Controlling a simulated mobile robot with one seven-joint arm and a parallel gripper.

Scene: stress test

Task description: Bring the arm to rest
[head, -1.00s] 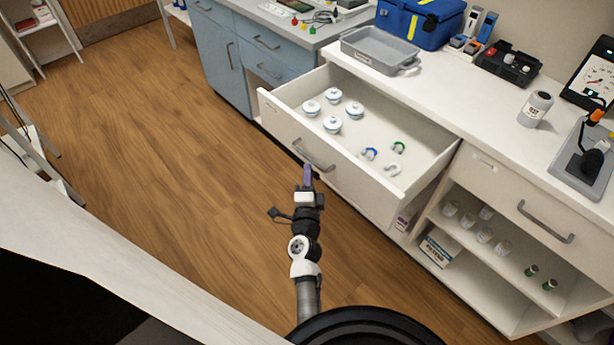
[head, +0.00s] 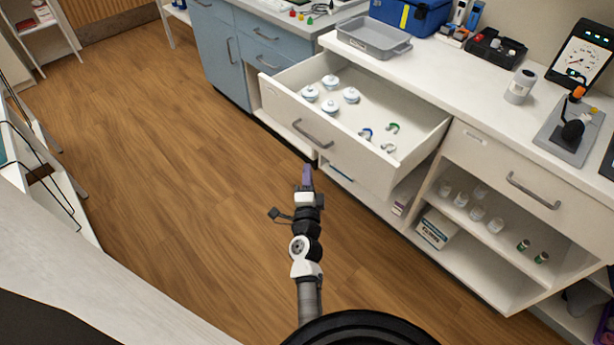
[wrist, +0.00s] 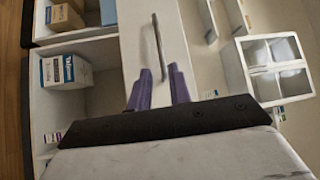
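My gripper (head: 307,172) is at the end of my upright-looking arm, in the lower middle of the head view, over the floor in front of an open white drawer (head: 345,150). In the wrist view, its two purple fingers (wrist: 160,88) are spread with nothing held between them. The drawer's grey handle (head: 313,134) is apart from the fingertips; a dark bar handle (wrist: 158,45) shows ahead of the fingers in the wrist view.
The drawer juts out and holds several lidded white pots (head: 330,107) and small curved pieces (head: 392,128). A grey tray (head: 373,38) stands on the counter (head: 450,82). Open shelves (head: 480,255) are at right. The wooden floor (head: 170,170) is clear at left.

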